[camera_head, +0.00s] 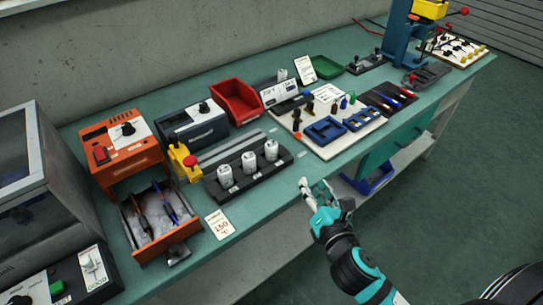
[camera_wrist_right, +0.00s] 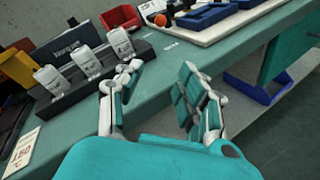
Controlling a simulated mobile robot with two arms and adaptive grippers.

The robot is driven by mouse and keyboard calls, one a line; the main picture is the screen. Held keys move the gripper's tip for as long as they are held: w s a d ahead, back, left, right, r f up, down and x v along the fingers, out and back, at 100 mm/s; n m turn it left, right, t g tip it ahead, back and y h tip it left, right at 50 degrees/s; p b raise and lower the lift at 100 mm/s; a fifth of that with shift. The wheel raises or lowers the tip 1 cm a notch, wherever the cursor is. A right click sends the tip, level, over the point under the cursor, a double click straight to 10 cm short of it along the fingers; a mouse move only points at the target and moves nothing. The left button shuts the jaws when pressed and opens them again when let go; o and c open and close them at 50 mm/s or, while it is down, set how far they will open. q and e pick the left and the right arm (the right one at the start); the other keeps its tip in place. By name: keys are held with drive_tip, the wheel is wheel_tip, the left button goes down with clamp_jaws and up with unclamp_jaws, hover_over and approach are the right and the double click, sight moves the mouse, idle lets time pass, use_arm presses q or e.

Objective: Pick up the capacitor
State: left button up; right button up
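Three white cylinders that look like capacitors stand upright in a row in a black rack (camera_head: 236,191) on the bench: a left one (camera_head: 224,177), a middle one (camera_head: 249,163) and a right one (camera_head: 271,150). In the right wrist view they stand at the upper left: the left one (camera_wrist_right: 48,79), the middle one (camera_wrist_right: 86,60) and the right one (camera_wrist_right: 121,43). My right gripper (camera_head: 312,190) is at the bench's front edge, right of the rack and apart from it. In the wrist view its fingers (camera_wrist_right: 158,92) are spread with nothing between them. My left gripper is out of view.
An orange drawer box (camera_head: 163,236) stands open left of the rack, near a yellow block with a red button (camera_head: 185,162). A card marked 150 (camera_head: 219,225) lies in front. A white board with blue trays (camera_head: 318,148) is to the right. The bench's front strip is mostly clear.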

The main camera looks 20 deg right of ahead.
sight(275, 149)
drive_tip(key=w+a+r+n+y, duration=0.1)
drive_tip(key=w+n, duration=0.2)
drive_tip(key=w, duration=0.1)
drive_tip(key=w+a+r+n+t+y+p, duration=0.1)
drive_tip(key=w+a+n, duration=0.1)
drive_tip(key=w+n, duration=0.1)
drive_tip(key=w+a+n+y, duration=0.1)
drive_tip(key=w+a+n, duration=0.1)
drive_tip(key=w, duration=0.3)
drive_tip(key=shift+w+a+r+n+t, duration=0.15)
drive_tip(key=shift+r+n+t, duration=0.25)
drive_tip(key=shift+n, duration=0.2)
drive_tip(key=shift+w+a+f+p, duration=0.1)
drive_tip(key=shift+w+a+f, duration=0.05)
drive_tip(key=shift+w, duration=0.85)
drive_tip(key=shift+w+a+f+p, duration=0.1)
drive_tip(key=shift+w+a, duration=0.1)
drive_tip(key=shift+w, duration=0.8)
drive_tip(key=shift+w+a+f+p, duration=0.1)
drive_tip(key=shift+w+a+f, duration=0.05)
drive_tip(key=shift+w, duration=0.85)
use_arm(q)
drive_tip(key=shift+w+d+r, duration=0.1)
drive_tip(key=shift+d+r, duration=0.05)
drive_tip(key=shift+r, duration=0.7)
use_arm(e)
clamp_jaws()
